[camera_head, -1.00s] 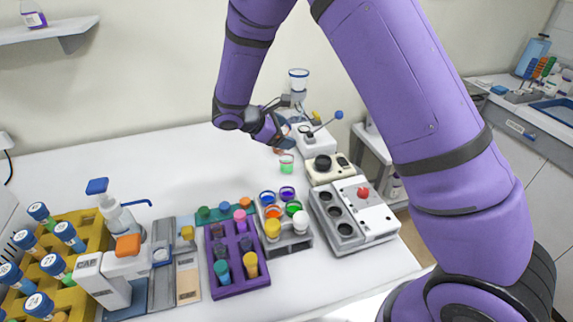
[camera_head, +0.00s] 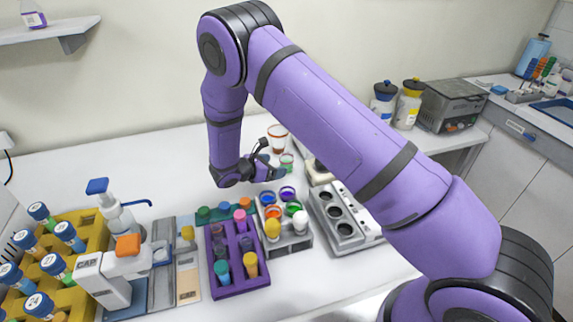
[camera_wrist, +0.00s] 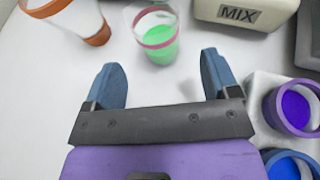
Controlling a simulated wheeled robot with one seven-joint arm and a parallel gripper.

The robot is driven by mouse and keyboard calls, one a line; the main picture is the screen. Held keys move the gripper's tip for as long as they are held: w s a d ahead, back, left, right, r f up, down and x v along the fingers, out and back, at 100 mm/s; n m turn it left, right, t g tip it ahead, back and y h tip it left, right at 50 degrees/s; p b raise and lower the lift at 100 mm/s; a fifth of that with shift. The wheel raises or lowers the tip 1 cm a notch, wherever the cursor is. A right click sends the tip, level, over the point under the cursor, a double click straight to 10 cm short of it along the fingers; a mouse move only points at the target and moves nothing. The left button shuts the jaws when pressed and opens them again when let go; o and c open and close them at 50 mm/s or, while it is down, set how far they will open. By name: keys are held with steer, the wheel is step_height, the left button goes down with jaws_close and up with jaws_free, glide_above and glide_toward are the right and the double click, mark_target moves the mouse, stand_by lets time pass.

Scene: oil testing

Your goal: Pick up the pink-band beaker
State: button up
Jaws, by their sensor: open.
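The pink-band beaker (camera_wrist: 157,38) is a clear cup with a pink rim and band and green liquid inside. It stands upright on the white table in the wrist view, just beyond and between my open fingertips. In the head view the beaker (camera_head: 286,160) shows small and partly hidden near my gripper. My gripper (camera_wrist: 161,72) is open and empty, its two blue fingers spread on either side, with the beaker ahead of the gap. In the head view my gripper (camera_head: 274,168) is low over the table, partly hidden by the wrist.
An orange-banded vessel (camera_wrist: 68,18) stands left of the beaker. The MIX device (camera_wrist: 240,13) is at the right. A rack of coloured cups (camera_head: 286,241) and a purple rack (camera_head: 235,287) stand nearer the front. The table left of my gripper (camera_head: 150,165) is clear.

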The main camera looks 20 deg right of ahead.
mark_target(281, 164)
steer(key=shift+x, duration=3.35)
steer(key=c, duration=1)
steer(key=shift+c, duration=0.2)
steer(key=shift+r, duration=0.1)
